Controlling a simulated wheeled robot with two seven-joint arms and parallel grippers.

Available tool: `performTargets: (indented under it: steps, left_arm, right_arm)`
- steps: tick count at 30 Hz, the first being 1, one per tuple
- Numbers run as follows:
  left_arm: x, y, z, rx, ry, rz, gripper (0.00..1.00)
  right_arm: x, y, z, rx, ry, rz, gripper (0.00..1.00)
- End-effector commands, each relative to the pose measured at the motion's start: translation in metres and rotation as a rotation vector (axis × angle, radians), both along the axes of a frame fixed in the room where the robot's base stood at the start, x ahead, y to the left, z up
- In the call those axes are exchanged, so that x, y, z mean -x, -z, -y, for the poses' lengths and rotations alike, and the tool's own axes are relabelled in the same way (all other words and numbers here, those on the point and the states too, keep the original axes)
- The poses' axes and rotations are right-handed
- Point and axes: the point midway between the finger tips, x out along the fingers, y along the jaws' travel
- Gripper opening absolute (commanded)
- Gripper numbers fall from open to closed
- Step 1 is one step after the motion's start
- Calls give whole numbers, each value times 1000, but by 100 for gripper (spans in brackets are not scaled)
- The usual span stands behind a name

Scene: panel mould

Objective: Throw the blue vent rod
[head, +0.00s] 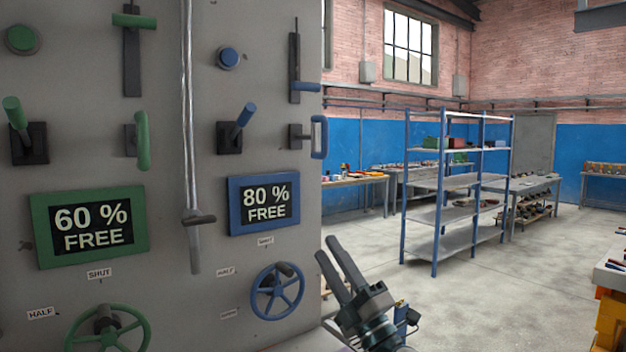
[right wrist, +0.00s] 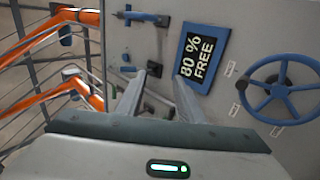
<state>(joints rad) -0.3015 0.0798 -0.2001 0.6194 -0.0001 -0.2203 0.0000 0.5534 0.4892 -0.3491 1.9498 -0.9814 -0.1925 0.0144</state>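Blue controls sit on the right half of the grey panel (head: 170,180). A blue-tipped lever (head: 243,116) leans up and right from a dark block; in the right wrist view its blue part (right wrist: 127,70) shows beside a fingertip. A dark upright slide (head: 294,55) carries a blue grip (head: 305,87) low on it. Which of these is the vent rod I cannot tell for sure. My right gripper (head: 326,246) is open and empty, low beside the panel's right edge; in the right wrist view its fingers (right wrist: 161,77) point at the panel, apart from the lever. My left gripper is not in view.
Green controls (head: 20,120) fill the left. Right of the panel is open floor before a blue shelf rack (head: 438,245).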

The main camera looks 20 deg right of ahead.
Motion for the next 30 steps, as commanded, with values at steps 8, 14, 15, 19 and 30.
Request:
performTargets:
  steps: [8, 14, 15, 19, 30]
  left_arm:
    - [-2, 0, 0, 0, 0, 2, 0]
    - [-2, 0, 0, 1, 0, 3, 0]
    - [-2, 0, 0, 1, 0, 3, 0]
    - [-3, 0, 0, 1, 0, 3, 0]
    - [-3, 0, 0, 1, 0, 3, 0]
  right_arm:
    - [-11, -98, -31, 473, 8, 254, 34]
    - [-24, -146, -31, 818, 66, 347, 34]
    - [-27, -155, -27, 886, 84, 356, 34]
    - [-39, -183, -5, 1101, 155, 357, 34]
    - [-53, -248, 92, 1513, 357, 209, 34]
